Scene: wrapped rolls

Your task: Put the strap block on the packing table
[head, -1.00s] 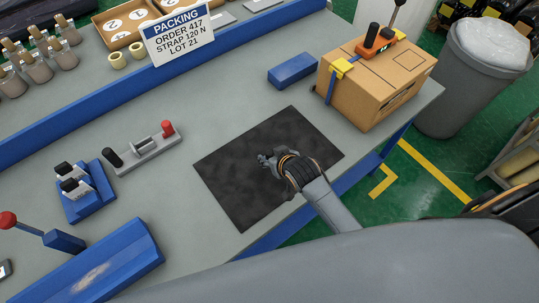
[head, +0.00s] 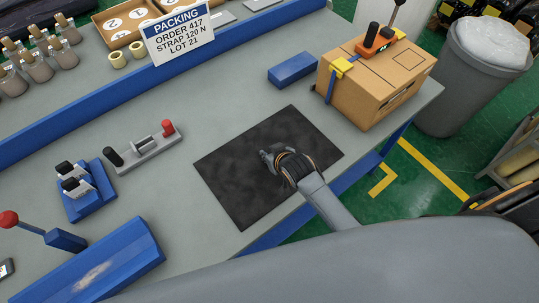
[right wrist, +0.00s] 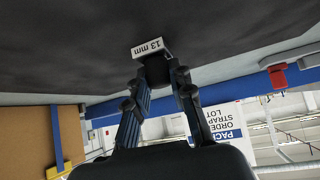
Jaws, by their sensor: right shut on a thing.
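In the right wrist view my right gripper (right wrist: 157,78) is shut on the strap block (right wrist: 152,47), a small dark piece with a pale face marked "13 mm". The block is at the fingertips, close to a dark mat (right wrist: 60,40); I cannot tell whether it touches. In the head view my right gripper (head: 270,157) is over the black mat (head: 235,190) on the grey packing table (head: 215,110). The block is too small and hidden by the fingers to make out there. My left gripper is not in view.
A blue rack (head: 88,205) with two black-topped pieces and a grey fixture (head: 145,152) with a red knob stand left of the mat. A strapped carton (head: 365,95) and a blue block (head: 292,70) stand behind it. The table between is clear.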

